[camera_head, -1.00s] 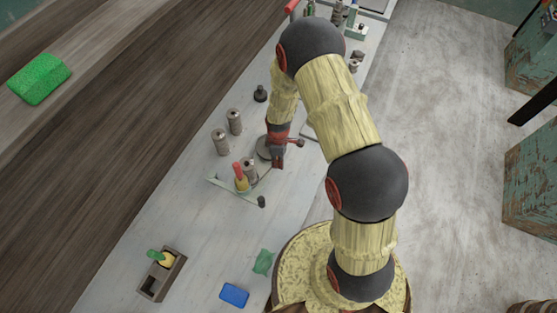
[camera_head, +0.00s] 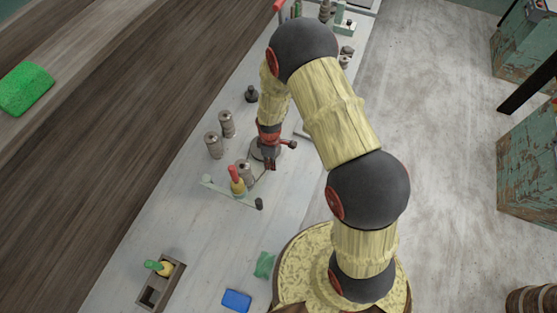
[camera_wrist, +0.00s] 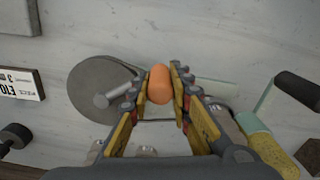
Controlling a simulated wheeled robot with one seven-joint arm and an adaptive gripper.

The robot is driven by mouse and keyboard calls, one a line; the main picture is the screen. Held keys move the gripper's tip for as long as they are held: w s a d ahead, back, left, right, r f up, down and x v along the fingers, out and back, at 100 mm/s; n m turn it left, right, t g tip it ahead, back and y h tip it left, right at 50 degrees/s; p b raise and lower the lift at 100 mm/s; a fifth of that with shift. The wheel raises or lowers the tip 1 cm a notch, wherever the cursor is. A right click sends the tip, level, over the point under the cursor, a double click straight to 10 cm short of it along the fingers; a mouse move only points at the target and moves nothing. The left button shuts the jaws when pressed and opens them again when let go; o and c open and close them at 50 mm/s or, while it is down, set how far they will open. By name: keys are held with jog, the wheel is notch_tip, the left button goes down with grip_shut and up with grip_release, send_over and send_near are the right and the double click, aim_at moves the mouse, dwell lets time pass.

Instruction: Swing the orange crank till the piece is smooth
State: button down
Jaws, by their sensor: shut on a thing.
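In the wrist view the orange crank knob (camera_wrist: 160,84) sits between the two fingers of my gripper (camera_wrist: 159,92), which is shut on it. A round grey disc (camera_wrist: 88,72) with a short metal peg lies just left of the fingers. In the head view my gripper (camera_head: 270,166) points down at the right edge of the same disc (camera_head: 256,155); the orange knob is hidden there. A grey cylindrical piece (camera_head: 246,169) stands close to the left of my gripper. I cannot tell how smooth its surface is.
A yellow tool with a red grip (camera_head: 236,181) stands by a pale green bar (camera_head: 216,191). Two grey cylinders (camera_head: 213,145) stand farther left. A wooden box (camera_head: 150,296), a blue block (camera_head: 236,300) and a green cloth (camera_head: 264,264) lie nearer. A label plate (camera_wrist: 20,85) lies left in the wrist view.

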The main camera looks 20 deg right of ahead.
jog(key=shift+a, duration=0.25)
jog(key=c, duration=1.6)
grip_release()
jog(key=shift+c, duration=0.2)
jog(key=shift+r, duration=0.1)
notch_tip(320, 180, up, 12)
jog(key=shift+f, duration=0.1)
